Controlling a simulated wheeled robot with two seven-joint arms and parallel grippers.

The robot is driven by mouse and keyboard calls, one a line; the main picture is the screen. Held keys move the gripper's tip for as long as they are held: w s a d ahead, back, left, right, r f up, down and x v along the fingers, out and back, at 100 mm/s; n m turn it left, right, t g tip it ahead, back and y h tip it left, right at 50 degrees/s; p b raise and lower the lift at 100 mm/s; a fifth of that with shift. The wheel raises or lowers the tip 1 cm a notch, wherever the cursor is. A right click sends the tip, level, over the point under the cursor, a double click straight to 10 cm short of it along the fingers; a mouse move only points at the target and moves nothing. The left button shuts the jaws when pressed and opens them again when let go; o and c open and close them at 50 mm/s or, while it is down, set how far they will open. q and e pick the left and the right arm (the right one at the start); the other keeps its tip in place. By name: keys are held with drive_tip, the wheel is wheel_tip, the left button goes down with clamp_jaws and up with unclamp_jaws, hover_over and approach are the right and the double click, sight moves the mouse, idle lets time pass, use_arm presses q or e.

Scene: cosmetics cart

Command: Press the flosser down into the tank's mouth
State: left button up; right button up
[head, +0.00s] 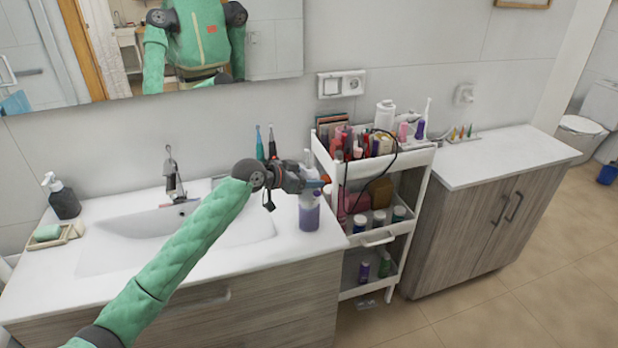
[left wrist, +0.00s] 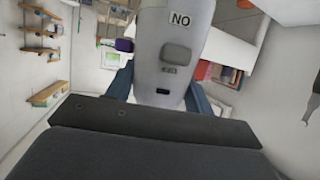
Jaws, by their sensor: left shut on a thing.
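My left gripper (head: 316,184) is at the right end of the sink counter, shut on the flosser. In the left wrist view the flosser is a pale grey body (left wrist: 176,50) with a "NO" label and a grey button, between my two dark blue fingers (left wrist: 165,88). In the head view only small pale parts of it show around the gripper. The tank (head: 309,217), translucent with purple-blue contents, stands upright on the counter directly under the gripper. The gripper hides the tank's mouth, so I cannot tell whether the flosser touches it. My right gripper is not in view.
Two toothbrush-like handles (head: 260,143) stand behind my gripper. A white cart (head: 410,162) full of cosmetics, with a dark cable, stands close on the right. The sink (head: 150,238) is left, with a dark soap bottle (head: 63,198) beyond it.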

use_arm(q)
drive_tip(key=shift+f+b, duration=0.5)
drive_tip(key=shift+f, duration=0.45)
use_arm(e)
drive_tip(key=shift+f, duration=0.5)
use_arm(q)
drive_tip(key=o, duration=1.1)
drive_tip(key=shift+b+v, duration=1.55)
drive_tip(key=shift+v, duration=2.35)
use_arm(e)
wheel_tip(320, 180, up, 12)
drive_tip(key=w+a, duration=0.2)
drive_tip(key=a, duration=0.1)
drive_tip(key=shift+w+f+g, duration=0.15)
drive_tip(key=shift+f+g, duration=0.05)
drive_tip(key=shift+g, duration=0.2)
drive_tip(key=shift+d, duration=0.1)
